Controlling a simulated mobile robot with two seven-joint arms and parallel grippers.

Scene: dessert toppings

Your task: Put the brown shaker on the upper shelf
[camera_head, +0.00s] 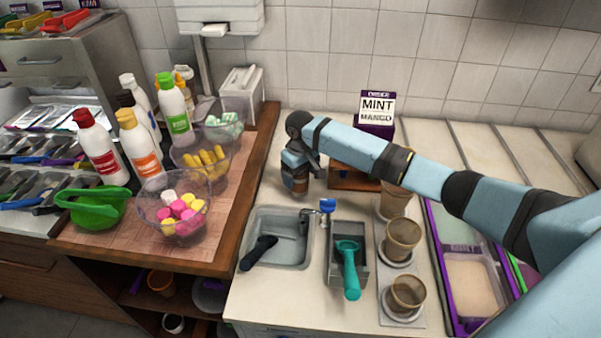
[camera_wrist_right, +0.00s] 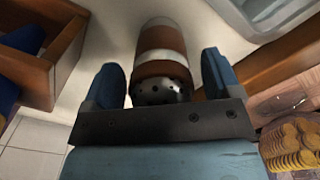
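The brown shaker (camera_head: 296,180), brown with a pale band, stands on the light counter behind the sink, partly hidden by my right gripper (camera_head: 299,157). In the right wrist view the shaker (camera_wrist_right: 162,62) is between the two blue fingers of my right gripper (camera_wrist_right: 160,88), its dark perforated top toward the palm. The fingers are apart, with small gaps visible beside the shaker. Open shelves (camera_head: 135,298) show under the wooden-topped cabinet at the left, holding cups; which is the upper shelf is partly hidden. My left gripper is not in view.
A sink (camera_head: 285,222) with a black-handled tool and a holder with a teal scoop (camera_head: 348,256) are in front. A wooden box (camera_head: 345,178) stands right of the shaker. Bottles and a bowl of colourful sweets (camera_head: 180,214) crowd the wooden top (camera_head: 225,225) at left.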

